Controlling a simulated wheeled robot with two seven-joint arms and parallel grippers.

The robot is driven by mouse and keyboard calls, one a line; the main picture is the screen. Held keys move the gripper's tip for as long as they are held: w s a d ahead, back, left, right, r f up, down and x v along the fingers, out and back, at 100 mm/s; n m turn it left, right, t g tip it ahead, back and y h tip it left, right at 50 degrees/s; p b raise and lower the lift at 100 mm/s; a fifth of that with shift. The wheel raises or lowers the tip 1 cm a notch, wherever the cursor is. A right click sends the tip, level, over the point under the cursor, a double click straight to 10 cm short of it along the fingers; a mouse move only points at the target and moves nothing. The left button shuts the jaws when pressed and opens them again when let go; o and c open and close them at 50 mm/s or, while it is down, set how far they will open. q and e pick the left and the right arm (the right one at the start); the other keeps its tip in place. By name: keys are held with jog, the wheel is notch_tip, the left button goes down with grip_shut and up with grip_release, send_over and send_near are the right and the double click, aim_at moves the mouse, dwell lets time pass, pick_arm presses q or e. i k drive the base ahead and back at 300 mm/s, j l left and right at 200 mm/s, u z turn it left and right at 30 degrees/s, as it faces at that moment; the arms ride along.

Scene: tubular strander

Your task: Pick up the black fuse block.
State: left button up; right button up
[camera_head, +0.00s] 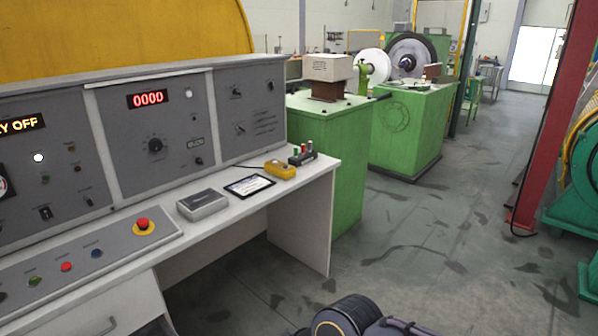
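A small black block (303,158) with a few coloured upright parts, red, green and pale, stands at the far right end of the grey console desk. It looks like the fuse block, though it is small in the picture. Nothing is touching it from above. A dark arm link of mine shows at the bottom edge, well below and in front of the desk. Neither of my grippers is in view.
Beside the block on the desk (223,222) lie a yellow device (280,170), a tablet (249,185) and a grey box (203,204). The control panel (155,135) rises behind. A green cabinet (345,150) stands beyond the desk's right end. Floor to the right is open.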

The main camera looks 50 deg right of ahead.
aim_at(301, 159)
jog(key=z, duration=1.65)
jog(key=i+l+z, duration=0.1)
jog(key=i+z, duration=0.5)
jog(key=i, duration=2.75)
jog(key=i+l+u, duration=0.1)
jog(key=i+u, duration=0.35)
jog(key=i+l+u, duration=0.2)
jog(key=i+u, duration=0.2)
jog(key=i+l+u, duration=0.3)
jog(key=u, duration=2.75)
